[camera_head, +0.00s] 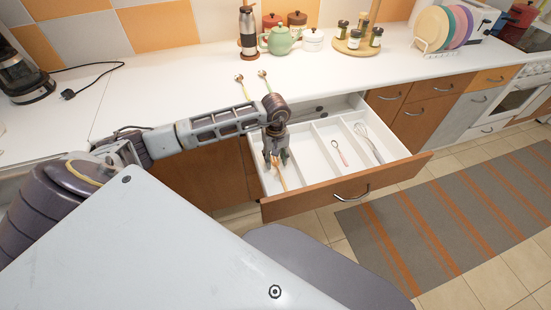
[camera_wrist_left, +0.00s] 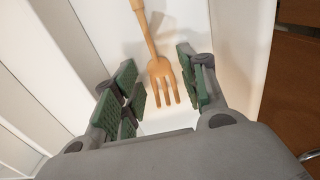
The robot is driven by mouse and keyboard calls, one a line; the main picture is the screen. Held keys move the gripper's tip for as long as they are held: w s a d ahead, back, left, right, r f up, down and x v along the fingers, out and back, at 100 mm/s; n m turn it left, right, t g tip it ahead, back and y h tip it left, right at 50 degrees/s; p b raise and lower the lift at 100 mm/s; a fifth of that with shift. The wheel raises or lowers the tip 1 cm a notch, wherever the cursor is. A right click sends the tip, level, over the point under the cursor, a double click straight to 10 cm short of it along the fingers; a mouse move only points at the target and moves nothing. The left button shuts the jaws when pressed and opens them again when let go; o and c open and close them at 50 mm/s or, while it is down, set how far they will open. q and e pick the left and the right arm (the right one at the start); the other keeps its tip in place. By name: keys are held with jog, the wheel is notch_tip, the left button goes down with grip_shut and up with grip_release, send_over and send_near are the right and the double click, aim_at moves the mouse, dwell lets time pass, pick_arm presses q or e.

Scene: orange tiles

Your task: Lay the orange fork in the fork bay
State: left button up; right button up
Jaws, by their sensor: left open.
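The orange fork (camera_head: 282,184) is in the leftmost bay of the open drawer (camera_head: 335,199). In the left wrist view the fork (camera_wrist_left: 160,70) appears to lie on the white bay floor, its tines towards my gripper and its handle away. My left gripper (camera_head: 276,161) is inside or just above this bay, pointing down. In the wrist view its green-padded fingers (camera_wrist_left: 159,78) are spread on either side of the tines, with gaps between pads and fork. My right gripper does not show.
A small spoon (camera_head: 339,150) and a whisk (camera_head: 368,143) lie in bays further right. White dividers (camera_head: 320,150) separate the bays. Two utensils (camera_head: 240,80) (camera_head: 264,77) lie on the counter behind my arm. A teapot (camera_head: 280,40) and jars stand further back.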

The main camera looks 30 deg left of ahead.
pick_arm(q)
notch_tip(320, 180, up, 12)
jog(key=shift+f, duration=0.2)
dwell(0.4)
jog(key=shift+a, duration=0.15)
dwell(0.4)
